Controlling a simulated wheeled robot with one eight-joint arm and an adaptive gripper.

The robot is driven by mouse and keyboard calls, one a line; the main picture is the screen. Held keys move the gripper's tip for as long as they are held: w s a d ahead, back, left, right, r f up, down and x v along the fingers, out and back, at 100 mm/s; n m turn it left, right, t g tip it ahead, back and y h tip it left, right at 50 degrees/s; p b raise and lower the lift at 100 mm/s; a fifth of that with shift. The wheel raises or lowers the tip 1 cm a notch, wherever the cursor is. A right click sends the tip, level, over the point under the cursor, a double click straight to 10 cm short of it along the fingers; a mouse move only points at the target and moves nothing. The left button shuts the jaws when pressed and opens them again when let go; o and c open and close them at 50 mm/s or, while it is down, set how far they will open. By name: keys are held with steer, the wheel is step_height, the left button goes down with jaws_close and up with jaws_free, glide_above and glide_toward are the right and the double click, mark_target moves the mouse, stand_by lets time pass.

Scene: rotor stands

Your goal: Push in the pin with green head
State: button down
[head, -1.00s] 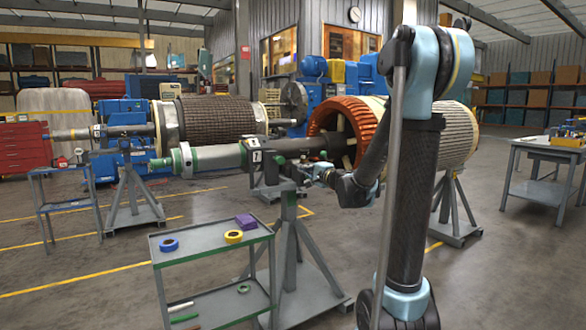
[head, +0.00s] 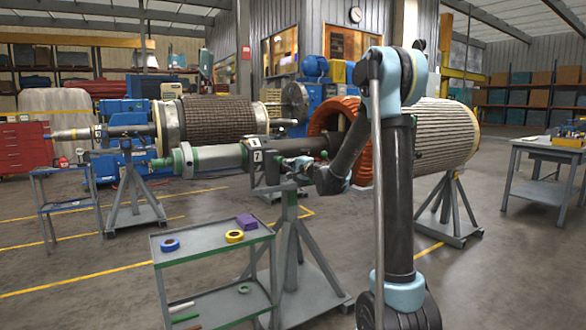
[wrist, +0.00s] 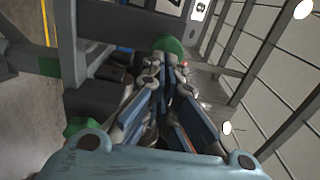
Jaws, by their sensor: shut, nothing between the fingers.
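A round green head (wrist: 168,46) shows in the wrist view just beyond my fingertips, against the dark stand frame. I cannot tell whether the fingertips touch it, and the pin's shaft is hidden. My gripper (wrist: 167,82) is shut and empty, its fingers converging toward the green head. In the head view my gripper (head: 300,164) is at the right side of the stand top marked 7 (head: 258,157). The pin cannot be made out clearly there. The grey stand (head: 287,240) supports a long dark and green rotor shaft (head: 220,156).
A second green knob (wrist: 78,128) shows at lower left in the wrist view. A grey cart (head: 205,256) with tape rolls and a purple block stands left of the stand. An orange-ended rotor (head: 440,130) lies behind my arm. Floor is open at right.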

steer(key=shift+w+a, duration=0.15)
steer(key=shift+w, duration=0.05)
stand_by(0.3)
steer(key=shift+x, duration=2)
steer(key=shift+r, duration=0.1)
